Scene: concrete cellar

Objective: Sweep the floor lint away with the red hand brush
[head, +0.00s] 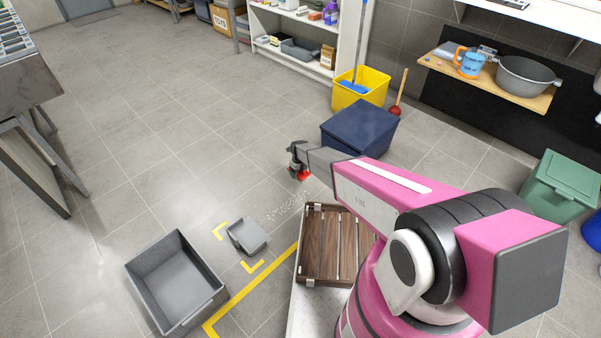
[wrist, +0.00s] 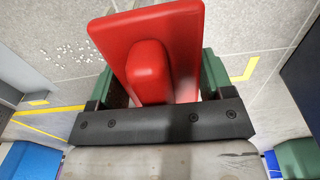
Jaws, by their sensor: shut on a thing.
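The red hand brush (wrist: 185,35) fills the middle of the wrist view, with its handle between the green-padded fingers. My gripper (wrist: 158,82) is shut on it. In the head view my gripper (head: 300,174) is out over the open floor, and only a small red part of the brush (head: 304,177) shows below it. The floor lint (head: 284,208) is a scatter of pale bits on the grey tiles, below and slightly left of the gripper. It also shows at the upper left of the wrist view (wrist: 70,53). The brush's bristles are hidden.
A small grey dustpan-like tray (head: 248,237) lies between yellow corner marks, left of the lint. A larger grey bin (head: 178,283) stands at the front left. A dark blue box (head: 360,128) stands beyond my arm. A slatted wooden crate (head: 318,245) is near my base.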

